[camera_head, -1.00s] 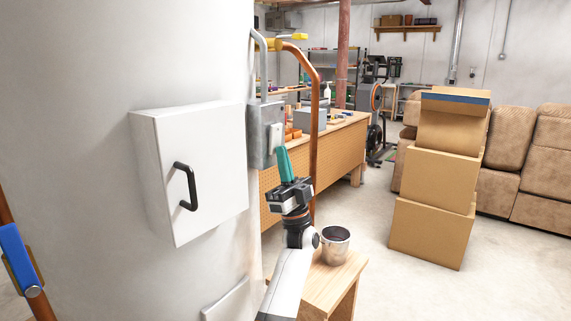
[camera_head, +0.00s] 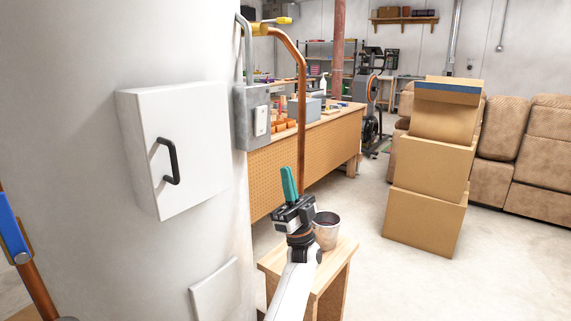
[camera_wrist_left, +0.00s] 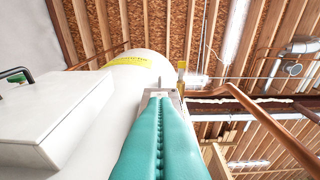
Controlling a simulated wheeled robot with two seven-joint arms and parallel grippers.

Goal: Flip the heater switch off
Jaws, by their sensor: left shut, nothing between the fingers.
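The heater is a large white cylinder (camera_head: 60,120) at the left. A grey switch box (camera_head: 243,130) with a pale switch (camera_head: 261,120) is fixed on its right side, below a grey conduit. My left gripper (camera_head: 289,183) has teal fingers pointing up. It is shut and empty, to the right of and below the switch box, apart from it. In the left wrist view, the teal fingers (camera_wrist_left: 160,140) are pressed together, and the switch face is not visible there. I cannot make out the switch position. My right gripper is not in view.
A white panel box with a black handle (camera_head: 170,162) sticks out from the heater. A copper pipe (camera_head: 301,110) runs down just behind my gripper. A wooden stool (camera_head: 335,262) with a metal cup (camera_head: 327,233) stands close by. Cardboard boxes (camera_head: 425,210) are stacked at the right.

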